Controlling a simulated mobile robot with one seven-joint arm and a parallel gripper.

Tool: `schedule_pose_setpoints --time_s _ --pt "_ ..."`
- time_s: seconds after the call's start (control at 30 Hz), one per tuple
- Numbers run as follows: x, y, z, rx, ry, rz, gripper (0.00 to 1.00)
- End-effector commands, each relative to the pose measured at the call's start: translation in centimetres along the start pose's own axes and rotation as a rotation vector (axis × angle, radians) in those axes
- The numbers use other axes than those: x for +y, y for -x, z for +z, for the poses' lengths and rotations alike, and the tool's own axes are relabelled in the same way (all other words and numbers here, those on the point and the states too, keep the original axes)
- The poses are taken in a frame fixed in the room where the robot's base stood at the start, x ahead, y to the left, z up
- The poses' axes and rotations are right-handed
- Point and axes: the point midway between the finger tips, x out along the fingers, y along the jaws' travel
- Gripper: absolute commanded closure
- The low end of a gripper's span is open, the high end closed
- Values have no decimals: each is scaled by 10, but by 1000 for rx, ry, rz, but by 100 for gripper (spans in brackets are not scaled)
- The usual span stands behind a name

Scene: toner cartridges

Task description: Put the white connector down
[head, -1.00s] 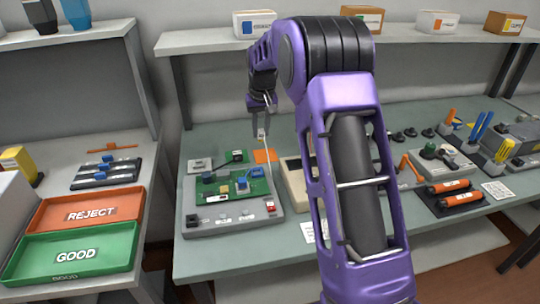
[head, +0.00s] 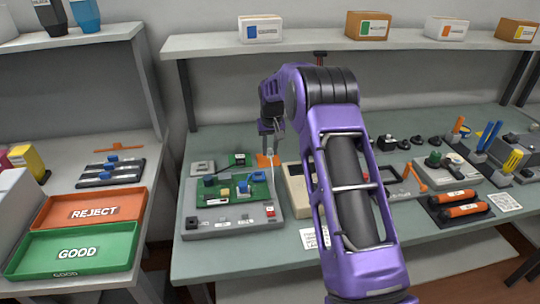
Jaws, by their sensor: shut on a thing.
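My gripper (head: 269,146) is shut on the small white connector (head: 269,152) above the back right part of the grey test fixture. The connector is tiny here and partly hidden by the fingers. A pale cable hangs from it towards the fixture's right side. The grey fixture (head: 235,226) lies on the bench and carries a green circuit board (head: 232,191) with blue and yellow parts. I cannot tell whether the connector touches anything below it.
An orange pad (head: 274,161) lies behind the fixture. A beige device (head: 294,181) stands close on the right, partly behind my arm. A red REJECT tray (head: 125,207) and a green GOOD tray (head: 115,238) are on the left table. The bench's front strip is mostly clear.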

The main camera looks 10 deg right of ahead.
Motion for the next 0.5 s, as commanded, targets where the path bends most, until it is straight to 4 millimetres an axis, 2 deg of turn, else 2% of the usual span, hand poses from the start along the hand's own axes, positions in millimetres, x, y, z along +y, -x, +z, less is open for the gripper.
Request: schedule_pose_setpoints --time_s 0.03,0.13,0.5 --pt "0 -10 3 -3 0 0 100" --pt "0 -23 5 -2 0 0 100" --pt "0 -28 6 0 0 0 100"
